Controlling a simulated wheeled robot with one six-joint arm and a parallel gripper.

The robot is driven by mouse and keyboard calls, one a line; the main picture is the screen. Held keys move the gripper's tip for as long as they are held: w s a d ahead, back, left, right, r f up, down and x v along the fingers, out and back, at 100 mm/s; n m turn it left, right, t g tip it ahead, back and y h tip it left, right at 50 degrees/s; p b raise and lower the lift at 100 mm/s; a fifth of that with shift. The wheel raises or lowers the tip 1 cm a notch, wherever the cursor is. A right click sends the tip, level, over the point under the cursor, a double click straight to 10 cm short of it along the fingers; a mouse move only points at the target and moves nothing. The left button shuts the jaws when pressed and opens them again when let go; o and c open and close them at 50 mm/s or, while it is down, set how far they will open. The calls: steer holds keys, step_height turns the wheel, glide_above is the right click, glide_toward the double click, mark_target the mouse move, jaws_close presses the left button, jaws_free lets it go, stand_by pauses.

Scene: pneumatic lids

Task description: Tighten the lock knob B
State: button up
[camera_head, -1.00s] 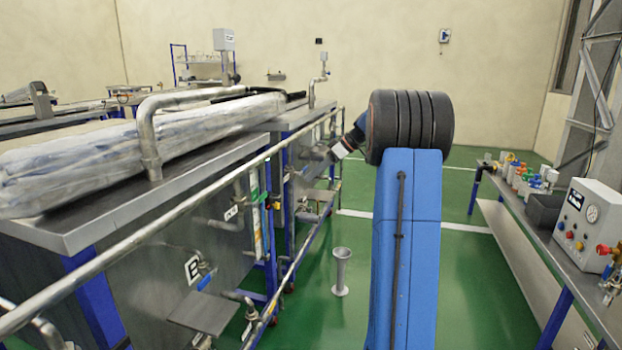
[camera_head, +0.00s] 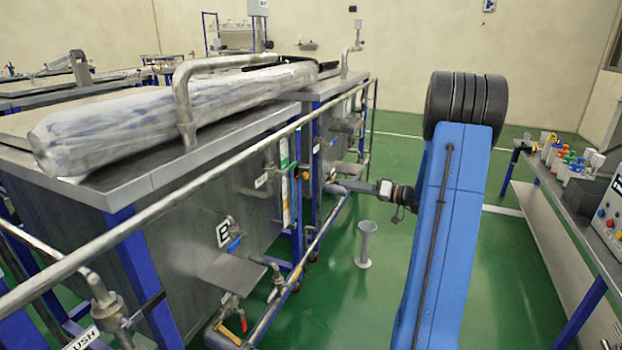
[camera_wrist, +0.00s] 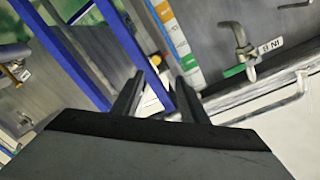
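I cannot make out a lock knob for certain in either view. A panel marked B (camera_head: 224,232) is on the side of the near steel tank (camera_head: 170,180) in the head view, with a small blue handle (camera_head: 235,244) beside it. My gripper (camera_wrist: 162,72) shows in the wrist view with its two dark fingers apart and nothing seen between them. In the head view my gripper (camera_head: 332,188) points left, low beside the tank's far end; its tips are hard to make out. A valve with a green handle (camera_wrist: 235,71) and the label "IN B" (camera_wrist: 270,45) lie right of the fingers.
A long steel rail (camera_head: 210,178) runs along the tank front. A wrapped bundle (camera_head: 110,130) lies on the tank top. A grey stand (camera_head: 366,245) is on the green floor (camera_head: 330,300). A bench (camera_head: 560,210) with bottles is at right. Blue posts (camera_wrist: 185,110) cross beyond my fingers.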

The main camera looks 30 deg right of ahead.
mark_target(307, 176)
steer(key=shift+m+t+h, duration=0.3)
steer(key=shift+m+t, duration=0.1)
steer(key=shift+m, duration=0.2)
steer(key=x, duration=1.6)
steer(key=shift+w+a+f, duration=0.1)
steer(key=shift+w+f, duration=0.15)
steer(key=shift+f, duration=0.1)
jaws_close()
